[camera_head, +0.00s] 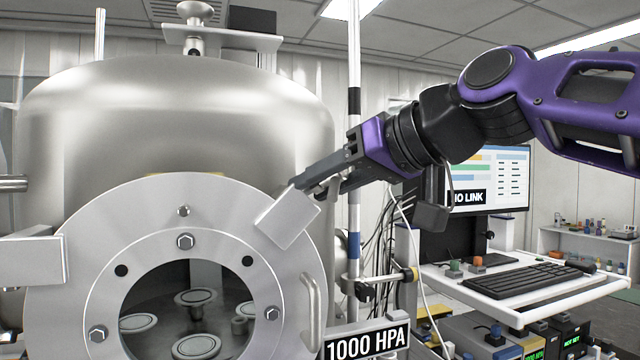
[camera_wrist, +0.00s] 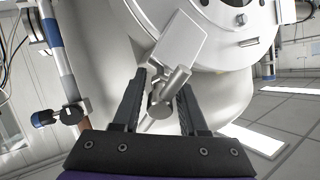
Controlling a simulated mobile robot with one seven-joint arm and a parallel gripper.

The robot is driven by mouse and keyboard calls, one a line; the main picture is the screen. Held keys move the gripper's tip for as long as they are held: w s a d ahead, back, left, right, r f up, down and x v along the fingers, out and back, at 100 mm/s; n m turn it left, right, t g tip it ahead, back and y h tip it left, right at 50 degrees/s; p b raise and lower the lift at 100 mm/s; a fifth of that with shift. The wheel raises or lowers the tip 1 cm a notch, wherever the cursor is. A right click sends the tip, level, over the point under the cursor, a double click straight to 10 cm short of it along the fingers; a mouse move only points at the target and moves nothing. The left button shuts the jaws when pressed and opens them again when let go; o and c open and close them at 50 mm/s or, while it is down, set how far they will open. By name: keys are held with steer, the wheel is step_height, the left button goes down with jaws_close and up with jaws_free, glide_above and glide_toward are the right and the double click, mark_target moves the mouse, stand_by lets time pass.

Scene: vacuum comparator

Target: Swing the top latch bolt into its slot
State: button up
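The top latch bolt shows in the wrist view as a short metal cylinder (camera_wrist: 168,92). It stands out beside a flat pale latch block (camera_wrist: 172,40). In the head view this block (camera_head: 287,220) sits tilted at the upper right of the round door flange (camera_head: 70,250). My gripper (camera_head: 312,188) reaches it from the upper right. In the wrist view my gripper (camera_wrist: 160,85) has its two black fingers apart, with the bolt between them and a gap on the left side. Whether the right finger touches the bolt is unclear. I cannot make out the slot.
The big steel vacuum chamber (camera_head: 180,100) fills the left, with a round window and a door handle (camera_head: 311,308). A striped pole (camera_head: 354,225) stands close behind my gripper. A cart with a monitor (camera_head: 490,180) and keyboard (camera_head: 528,278) is at the right.

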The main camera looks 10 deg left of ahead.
jaws_close()
stand_by(1.3)
